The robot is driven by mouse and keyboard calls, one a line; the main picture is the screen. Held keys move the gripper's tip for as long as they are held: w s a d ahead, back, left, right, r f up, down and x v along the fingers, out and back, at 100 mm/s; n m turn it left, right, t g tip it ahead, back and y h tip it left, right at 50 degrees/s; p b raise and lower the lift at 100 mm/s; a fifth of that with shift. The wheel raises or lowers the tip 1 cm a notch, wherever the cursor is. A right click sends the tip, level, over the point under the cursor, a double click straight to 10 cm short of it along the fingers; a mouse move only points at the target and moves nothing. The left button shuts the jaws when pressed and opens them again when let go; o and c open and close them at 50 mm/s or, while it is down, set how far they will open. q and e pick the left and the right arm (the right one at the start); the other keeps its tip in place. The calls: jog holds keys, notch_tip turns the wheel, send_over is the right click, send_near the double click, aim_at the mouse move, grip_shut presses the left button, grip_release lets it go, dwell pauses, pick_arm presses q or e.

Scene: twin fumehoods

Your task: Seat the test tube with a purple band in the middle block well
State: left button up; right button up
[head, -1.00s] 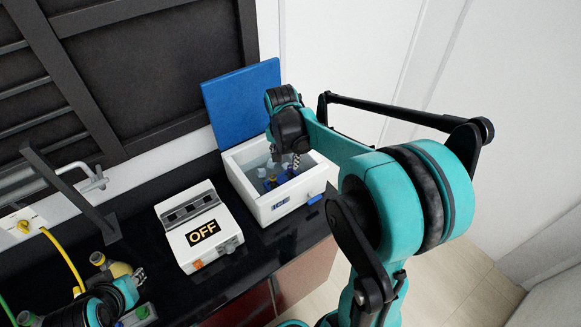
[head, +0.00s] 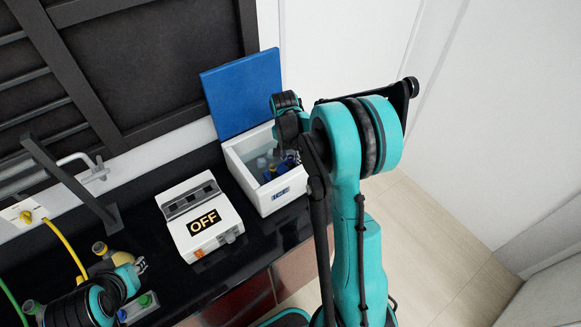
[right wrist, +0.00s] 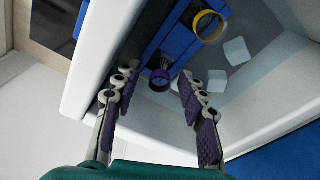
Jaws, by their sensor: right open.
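The tube with a purple band (right wrist: 160,78) stands in a blue rack (right wrist: 182,42) inside the open white box (head: 238,172). In the right wrist view its round purple top lies between the fingertips of my right gripper (right wrist: 158,74). The fingers are spread on either side of it; I cannot tell whether they touch it.
A yellow-ringed tube (right wrist: 208,25) stands in the same rack, with pale cubes (right wrist: 237,50) beside it. The box's blue lid (head: 243,92) stands open behind. Some dark bench in front is clear.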

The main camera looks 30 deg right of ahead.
grip_shut()
